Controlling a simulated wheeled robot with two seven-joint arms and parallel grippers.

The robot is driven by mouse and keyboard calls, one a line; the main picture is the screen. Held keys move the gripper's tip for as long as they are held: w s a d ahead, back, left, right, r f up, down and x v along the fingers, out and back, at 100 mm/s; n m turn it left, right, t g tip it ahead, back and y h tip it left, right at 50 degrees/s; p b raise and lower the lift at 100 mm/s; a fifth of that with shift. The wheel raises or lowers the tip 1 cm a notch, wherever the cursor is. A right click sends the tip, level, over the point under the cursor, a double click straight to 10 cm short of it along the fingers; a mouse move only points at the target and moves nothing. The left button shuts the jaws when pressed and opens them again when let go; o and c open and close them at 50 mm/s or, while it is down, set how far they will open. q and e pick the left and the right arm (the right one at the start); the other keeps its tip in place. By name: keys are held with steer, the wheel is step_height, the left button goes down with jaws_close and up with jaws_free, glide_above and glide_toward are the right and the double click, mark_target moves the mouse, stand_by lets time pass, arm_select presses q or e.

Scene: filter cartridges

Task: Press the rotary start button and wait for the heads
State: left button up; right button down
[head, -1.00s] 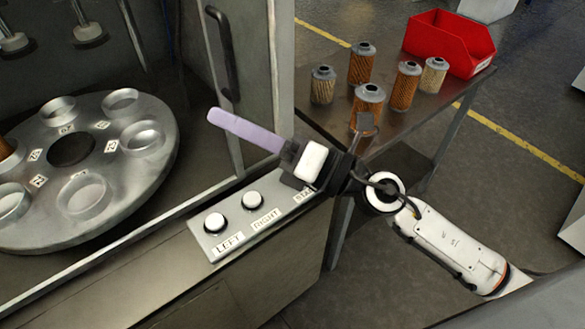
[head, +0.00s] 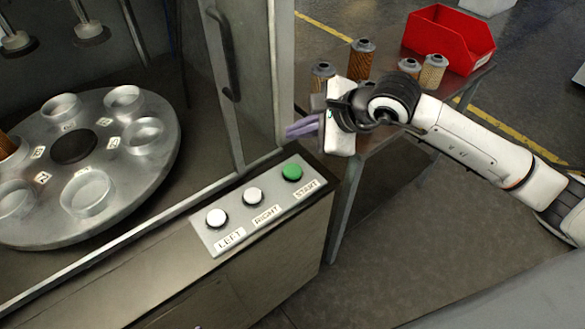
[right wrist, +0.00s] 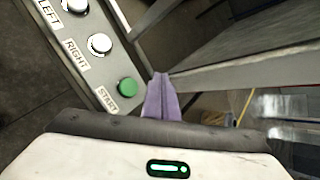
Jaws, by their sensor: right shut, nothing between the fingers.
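The green START button (head: 292,173) is uncovered at the right end of the control panel (head: 225,245); it also shows in the right wrist view (right wrist: 128,88). My right gripper (head: 290,131) is shut and empty, above and beyond the button and apart from it in the head view. Its purple fingers also show in the right wrist view (right wrist: 160,77). The rotary table (head: 107,165) carries several metal cups, and an orange cartridge (head: 6,146) stands at its left edge. Two heads (head: 15,41) (head: 89,31) hang above the table. Only a purple sliver, possibly my left gripper, shows at the bottom edge.
White LEFT (head: 217,218) and RIGHT (head: 252,195) buttons sit beside START. The cabinet's door frame and dark handle (head: 225,50) stand behind the panel. A side table holds several filter cartridges (head: 361,60) and a red bin (head: 450,40); my right arm hides part of it.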

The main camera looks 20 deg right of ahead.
steer(key=b, duration=0.5)
glide_above(297, 172)
step_height(297, 172, down, 8)
steer(key=shift+f, duration=0.45)
stand_by(0.4)
stand_by(1.1)
steer(key=shift+f+b, duration=0.35)
steer(key=shift+b, duration=0.45)
